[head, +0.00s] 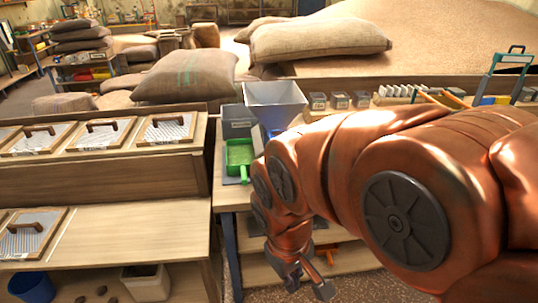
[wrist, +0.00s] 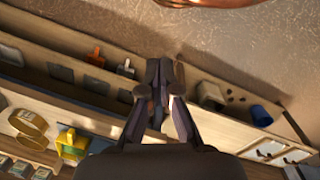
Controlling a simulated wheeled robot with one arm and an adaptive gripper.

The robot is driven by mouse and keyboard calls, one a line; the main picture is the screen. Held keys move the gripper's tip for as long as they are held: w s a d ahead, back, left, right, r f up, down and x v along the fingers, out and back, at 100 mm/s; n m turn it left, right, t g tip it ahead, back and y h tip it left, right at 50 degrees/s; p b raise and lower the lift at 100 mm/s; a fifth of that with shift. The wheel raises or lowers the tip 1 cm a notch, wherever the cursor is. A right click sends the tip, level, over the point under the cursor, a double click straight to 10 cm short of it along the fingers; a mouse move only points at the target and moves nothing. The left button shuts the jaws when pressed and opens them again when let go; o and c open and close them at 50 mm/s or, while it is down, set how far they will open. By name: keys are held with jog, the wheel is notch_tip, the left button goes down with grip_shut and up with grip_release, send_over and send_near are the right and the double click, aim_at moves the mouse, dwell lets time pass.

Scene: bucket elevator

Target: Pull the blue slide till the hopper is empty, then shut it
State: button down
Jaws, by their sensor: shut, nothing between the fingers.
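The hopper (head: 275,97) is a pale grey funnel on the bench in the head view. A little blue shows under it at my arm's edge; I cannot tell whether this is the blue slide. My arm hides the rest. The hopper's contents cannot be made out. A green scoop-like tray (head: 240,158) sits left of the hopper's foot. My gripper (head: 308,283) hangs low in front of the bench, well below and apart from the hopper. In the wrist view its fingers (wrist: 160,75) are together and empty. The hopper is not recognizable there.
A wooden bench (head: 120,178) with screened frames stands left. A blue bucket (head: 32,287) and a pale box (head: 146,283) sit on its lower shelf. Orange-handled tools (wrist: 97,57) lie on a shelf near my gripper. Sacks (head: 185,75) and a grain heap lie behind.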

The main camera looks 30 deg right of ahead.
jog(key=w+d+n+t+h+b, duration=0.1)
jog(key=w+d+n+t, duration=1.25)
jog(key=w+d, duration=1.45)
jog(key=s+a+r+n+t+y, duration=0.2)
jog(key=s+a+n+t+y, duration=0.2)
jog(key=s+n+y, duration=0.45)
jog(key=d+p+x, duration=0.1)
jog(key=p+x, duration=0.1)
jog(key=x, duration=0.4)
jog(key=w+d+p+x, duration=0.1)
jog(key=p+x, duration=0.1)
jog(key=x, duration=0.5)
jog(key=shift+w+d+p, duration=0.15)
jog(key=shift+d+p, duration=0.05)
jog(key=shift+p, duration=0.15)
